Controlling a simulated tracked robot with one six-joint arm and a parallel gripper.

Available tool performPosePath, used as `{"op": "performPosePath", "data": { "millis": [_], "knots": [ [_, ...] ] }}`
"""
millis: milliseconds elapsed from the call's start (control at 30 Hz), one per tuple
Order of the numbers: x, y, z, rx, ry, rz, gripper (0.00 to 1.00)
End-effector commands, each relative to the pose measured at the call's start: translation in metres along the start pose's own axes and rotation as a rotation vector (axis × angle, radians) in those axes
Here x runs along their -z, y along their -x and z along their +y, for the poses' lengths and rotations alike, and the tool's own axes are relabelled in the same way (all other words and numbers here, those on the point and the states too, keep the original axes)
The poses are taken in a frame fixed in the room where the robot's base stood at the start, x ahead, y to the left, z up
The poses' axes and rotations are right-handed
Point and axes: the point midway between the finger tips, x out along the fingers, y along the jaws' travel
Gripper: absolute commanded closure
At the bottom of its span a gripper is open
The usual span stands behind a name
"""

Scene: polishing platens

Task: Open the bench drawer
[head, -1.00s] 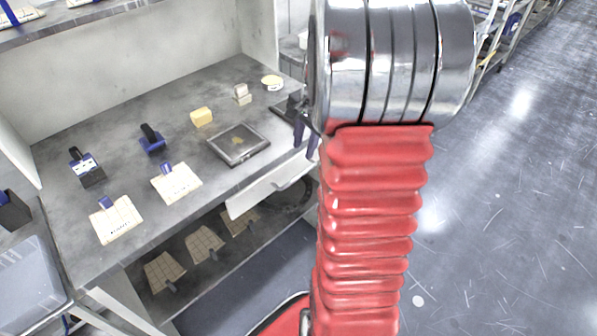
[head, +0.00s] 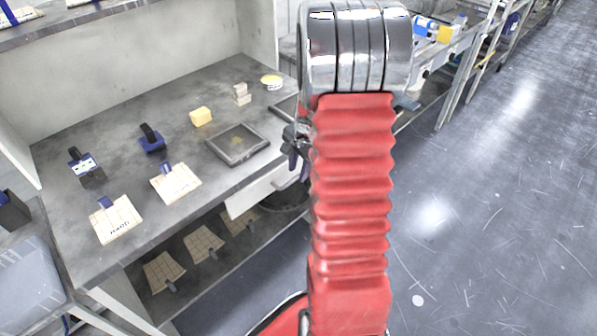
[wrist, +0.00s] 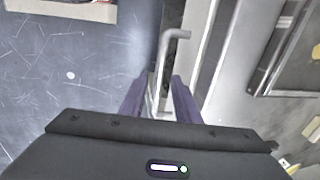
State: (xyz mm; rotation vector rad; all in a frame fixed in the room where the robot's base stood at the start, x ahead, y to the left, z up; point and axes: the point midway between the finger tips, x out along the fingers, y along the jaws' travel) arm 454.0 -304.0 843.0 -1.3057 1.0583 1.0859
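The bench drawer (head: 250,196) has a white front just under the bench top in the head view; my arm hides its right end. Whether it stands slightly out cannot be told. In the wrist view, its pale front (wrist: 205,60) runs along right of the handle. The grey bar handle (wrist: 167,58) bends toward the drawer at its far end. My gripper (wrist: 158,80) has its two purple fingers apart, one on each side of the handle, with gaps showing. The gripper also shows in the head view (head: 297,160), at the bench's front edge near the drawer.
The bench top (head: 105,155) holds a square grey tray (head: 238,142), a yellow block (head: 201,117), blue-handled tools and pale cards. A lower shelf with tan pieces (head: 203,244) lies below. Open floor (head: 480,220) lies to the right.

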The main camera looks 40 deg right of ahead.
Motion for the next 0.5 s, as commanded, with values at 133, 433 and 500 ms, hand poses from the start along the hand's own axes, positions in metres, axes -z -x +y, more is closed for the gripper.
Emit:
{"op": "performPosePath", "data": {
  "millis": [133,433,500],
  "knots": [
    [0.0,-0.014,0.0,0.0,-0.001,-0.001,0.71],
    [0.0,-0.019,0.0,0.001,-0.001,0.0,0.71],
    [0.0,-0.018,0.0,0.001,-0.001,0.0,0.71]
  ]
}}
